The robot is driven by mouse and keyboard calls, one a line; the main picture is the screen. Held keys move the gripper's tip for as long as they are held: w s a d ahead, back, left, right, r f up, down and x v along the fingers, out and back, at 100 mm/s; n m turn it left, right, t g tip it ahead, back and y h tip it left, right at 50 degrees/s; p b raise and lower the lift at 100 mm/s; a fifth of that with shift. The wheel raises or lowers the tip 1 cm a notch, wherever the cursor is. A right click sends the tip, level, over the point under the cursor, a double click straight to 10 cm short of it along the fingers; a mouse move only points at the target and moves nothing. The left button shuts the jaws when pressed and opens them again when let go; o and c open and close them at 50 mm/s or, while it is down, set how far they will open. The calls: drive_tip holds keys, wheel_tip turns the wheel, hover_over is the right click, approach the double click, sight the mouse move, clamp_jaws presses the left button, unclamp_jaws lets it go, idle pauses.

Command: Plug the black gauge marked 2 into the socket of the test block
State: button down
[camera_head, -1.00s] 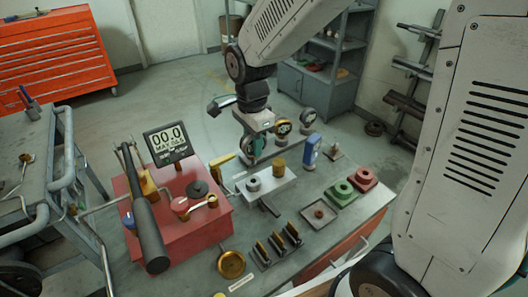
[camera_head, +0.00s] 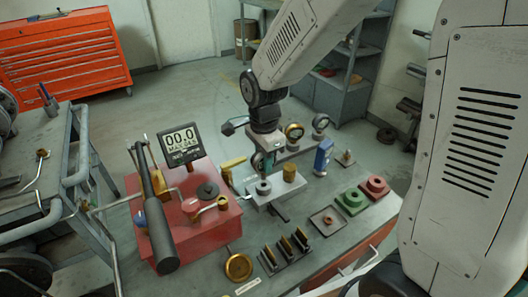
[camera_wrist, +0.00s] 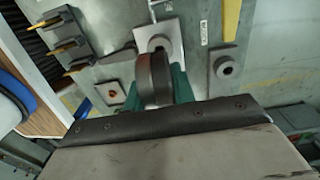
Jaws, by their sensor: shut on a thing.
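My gripper (camera_head: 263,160) points down over the grey test block (camera_head: 272,196), its teal fingers shut on a dark round gauge. In the wrist view the gauge (camera_wrist: 153,80) shows edge-on between the fingers; its number is not visible. The block's round grey socket (camera_head: 263,187) is just below the gripper in the head view. It also shows beyond the gauge in the wrist view (camera_wrist: 160,43). I cannot tell whether the gauge touches the socket. A brass cylinder (camera_head: 289,173) stands on the right of the block.
A red pump box (camera_head: 205,230) with a 00.0 display (camera_head: 181,142) is left. Green (camera_head: 352,201) and red (camera_head: 373,187) blocks and a blue item (camera_head: 323,155) are right.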

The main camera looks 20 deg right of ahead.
drive_tip(key=shift+f, duration=0.55)
drive_tip(key=shift+f, duration=1.85)
idle(0.8)
drive_tip(key=c, duration=1.1)
unclamp_jaws()
drive_tip(key=shift+r, duration=0.15)
wheel_tip(320, 180, up, 8)
drive_tip(key=shift+f, duration=0.25)
